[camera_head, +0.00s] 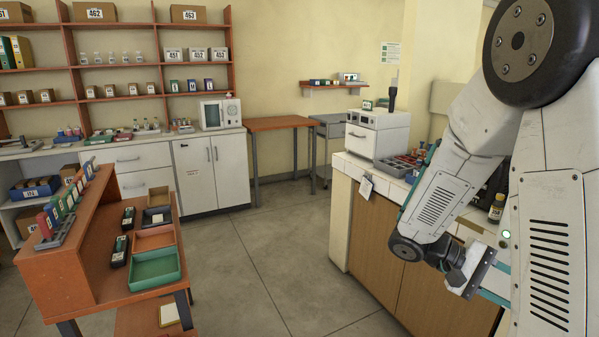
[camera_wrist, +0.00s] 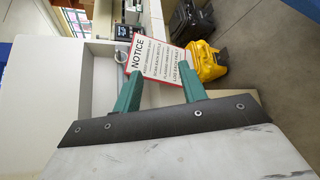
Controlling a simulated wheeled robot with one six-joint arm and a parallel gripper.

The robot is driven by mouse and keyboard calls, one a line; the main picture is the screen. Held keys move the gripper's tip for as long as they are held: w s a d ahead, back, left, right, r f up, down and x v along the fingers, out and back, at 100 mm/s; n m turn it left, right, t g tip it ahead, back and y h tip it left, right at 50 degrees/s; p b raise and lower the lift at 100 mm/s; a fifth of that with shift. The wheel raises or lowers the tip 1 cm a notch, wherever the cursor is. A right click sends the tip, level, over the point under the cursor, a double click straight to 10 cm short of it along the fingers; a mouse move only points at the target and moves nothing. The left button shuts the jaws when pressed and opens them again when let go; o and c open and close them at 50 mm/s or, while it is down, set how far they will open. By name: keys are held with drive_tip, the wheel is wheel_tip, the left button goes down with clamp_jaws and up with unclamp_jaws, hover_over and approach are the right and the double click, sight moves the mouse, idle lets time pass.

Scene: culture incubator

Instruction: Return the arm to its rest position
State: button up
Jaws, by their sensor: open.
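My gripper shows in the wrist view (camera_wrist: 161,62) with its two teal fingers spread apart and nothing between them. Beyond the fingers is a white notice sign (camera_wrist: 161,66) with a red border; I cannot tell its distance from the fingertips. In the head view my arm is folded at the right, its upper joint high and its forearm slanting down beside the wood-fronted counter (camera_head: 390,256). The wrist is low at the right, and the gripper end is partly hidden behind my own arm link.
Shelves and a white cabinet (camera_head: 211,172) line the back wall. A white instrument (camera_head: 377,134) sits on the right counter. The middle floor (camera_head: 262,258) is clear. The wrist view shows a yellow bucket (camera_wrist: 207,62).

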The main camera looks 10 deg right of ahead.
drive_tip(key=s+a+r+n+t+y, duration=0.1)
drive_tip(key=s+a+r+t+y, duration=0.1)
drive_tip(key=a, duration=0.5)
drive_tip(key=s+a+r+n+t+y, duration=0.1)
drive_tip(key=s+a+r+t+y, duration=0.2)
drive_tip(key=a, duration=0.5)
drive_tip(key=s+a+r+n+t+y, duration=0.1)
drive_tip(key=s+a+r+t+y, duration=0.2)
drive_tip(key=a, duration=0.5)
drive_tip(key=r+t+y, duration=0.1)
drive_tip(key=t+y, duration=0.1)
drive_tip(key=t, duration=0.1)
drive_tip(key=shift+a+n+y, duration=0.15)
drive_tip(key=shift+n+y, duration=0.15)
drive_tip(key=shift+y, duration=0.1)
